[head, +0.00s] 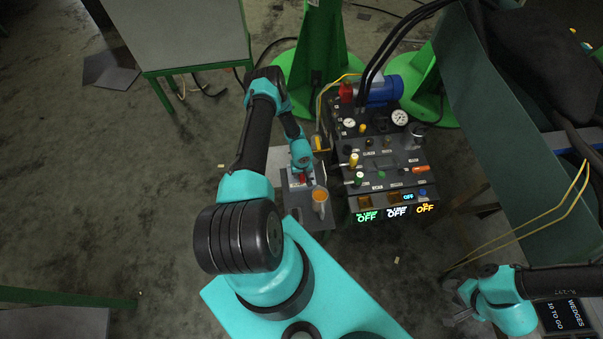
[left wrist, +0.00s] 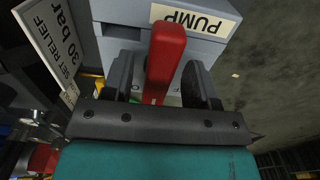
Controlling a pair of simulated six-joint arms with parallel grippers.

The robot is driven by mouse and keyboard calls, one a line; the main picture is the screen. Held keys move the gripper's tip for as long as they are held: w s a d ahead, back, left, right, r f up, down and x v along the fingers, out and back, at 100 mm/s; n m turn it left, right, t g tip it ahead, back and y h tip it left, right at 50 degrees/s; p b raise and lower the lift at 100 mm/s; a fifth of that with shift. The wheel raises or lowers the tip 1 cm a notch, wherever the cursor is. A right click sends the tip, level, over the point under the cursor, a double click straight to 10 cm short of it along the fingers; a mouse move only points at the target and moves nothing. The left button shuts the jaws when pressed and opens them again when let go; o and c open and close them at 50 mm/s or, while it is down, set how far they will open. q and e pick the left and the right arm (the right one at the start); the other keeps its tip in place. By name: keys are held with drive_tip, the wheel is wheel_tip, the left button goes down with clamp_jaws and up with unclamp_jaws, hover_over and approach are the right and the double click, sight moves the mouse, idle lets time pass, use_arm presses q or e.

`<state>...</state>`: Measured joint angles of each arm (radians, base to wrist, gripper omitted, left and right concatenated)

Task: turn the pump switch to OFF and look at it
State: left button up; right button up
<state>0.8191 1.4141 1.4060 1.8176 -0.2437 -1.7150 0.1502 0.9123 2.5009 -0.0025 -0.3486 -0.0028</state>
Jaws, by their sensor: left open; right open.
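The pump switch has a red handle (left wrist: 165,55) on a grey box (left wrist: 222,48) with a PUMP label (left wrist: 195,18), upside down in the left wrist view. In the head view the red handle (head: 303,178) shows small beside the console. My left gripper (left wrist: 163,80) is open, with one finger on each side of the handle; I cannot tell whether either touches it. The arm partly hides the switch in the head view, and the gripper hides most of the markings under the handle. My right gripper (head: 462,302) is open and empty at the lower right.
A dark console (head: 385,160) with knobs, gauges and displays reading OFF (head: 397,212) stands right of the switch. An orange-topped cup-like part (head: 320,196) stands close to the switch. A sign reading SET RELIEF 30 bar (left wrist: 62,45) is left of the box.

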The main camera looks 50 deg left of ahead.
use_arm(q)
drive_tip(key=shift+c, duration=0.5)
drive_tip(key=c, duration=0.8)
drive_tip(key=shift+w+n, duration=0.1)
drive_tip(key=shift+n, duration=0.3)
drive_tip(key=n, duration=0.3)
drive_tip(key=shift+w+d+n, duration=0.1)
drive_tip(key=shift+w+n, duration=0.05)
drive_tip(key=shift+n, duration=0.15)
drive_tip(key=n, duration=0.4)
drive_tip(key=shift+w, duration=0.25)
drive_tip(key=n, duration=0.5)
drive_tip(key=shift+w, duration=0.2)
drive_tip(key=n, duration=0.4)
drive_tip(key=shift+w+a+n, duration=0.2)
drive_tip(key=shift+a+n, duration=0.05)
drive_tip(key=shift+n, duration=0.05)
